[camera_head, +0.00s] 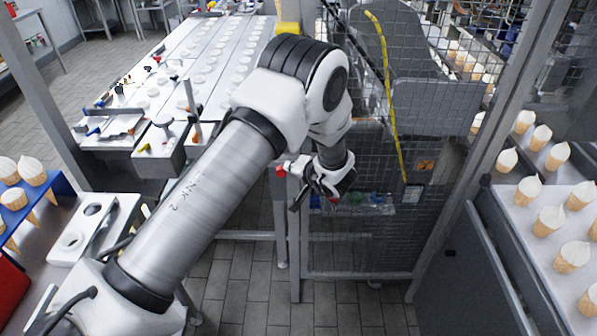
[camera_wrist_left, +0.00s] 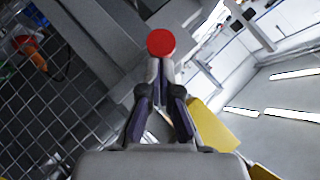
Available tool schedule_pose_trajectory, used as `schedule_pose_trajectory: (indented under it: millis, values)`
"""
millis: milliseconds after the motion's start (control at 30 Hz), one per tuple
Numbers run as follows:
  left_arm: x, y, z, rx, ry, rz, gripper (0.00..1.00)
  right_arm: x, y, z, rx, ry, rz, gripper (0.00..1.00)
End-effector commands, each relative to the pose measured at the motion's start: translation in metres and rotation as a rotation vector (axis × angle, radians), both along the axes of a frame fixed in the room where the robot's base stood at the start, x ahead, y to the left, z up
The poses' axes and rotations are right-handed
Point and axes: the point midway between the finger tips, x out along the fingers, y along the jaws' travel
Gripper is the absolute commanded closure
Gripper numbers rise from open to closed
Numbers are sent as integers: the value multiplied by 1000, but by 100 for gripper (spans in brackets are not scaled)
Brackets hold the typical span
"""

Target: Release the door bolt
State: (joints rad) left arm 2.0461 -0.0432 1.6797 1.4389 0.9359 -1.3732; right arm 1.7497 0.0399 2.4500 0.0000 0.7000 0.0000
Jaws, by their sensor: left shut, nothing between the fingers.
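The mesh door (camera_head: 355,235) stands upright in a grey metal frame at the centre of the head view and looks closed. A small red knob (camera_head: 281,171), probably the bolt's, sits at its left post. In the left wrist view a round red disc (camera_wrist_left: 161,42) lies straight ahead of the fingertips. My left gripper (camera_head: 291,167) is at the post beside the knob. In the wrist view its fingers (camera_wrist_left: 160,72) are together with nothing between them. I cannot tell whether they touch the disc. The bolt's rod is not clearly visible. My right gripper is out of view.
A white conveyor table (camera_head: 215,65) with pale round pieces stands behind, left of the door. A tray of cones (camera_head: 535,205) stands at the right, and a blue cone rack (camera_head: 55,188) at the left. Open tiled floor (camera_head: 240,290) lies before the door.

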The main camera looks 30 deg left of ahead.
Motion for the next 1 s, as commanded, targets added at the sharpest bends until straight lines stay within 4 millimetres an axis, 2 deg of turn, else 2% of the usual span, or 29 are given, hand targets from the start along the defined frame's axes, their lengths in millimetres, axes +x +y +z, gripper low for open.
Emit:
schedule_pose_trajectory:
  millis: [267,500,600,1000]
  values:
    - [-1,2,1,0,1,1,100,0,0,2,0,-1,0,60]
    - [-20,33,2,1,3,5,100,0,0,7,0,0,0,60]
    - [-25,41,1,-1,2,3,100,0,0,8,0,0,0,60]
    - [-27,39,1,-1,4,2,100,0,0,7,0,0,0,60]
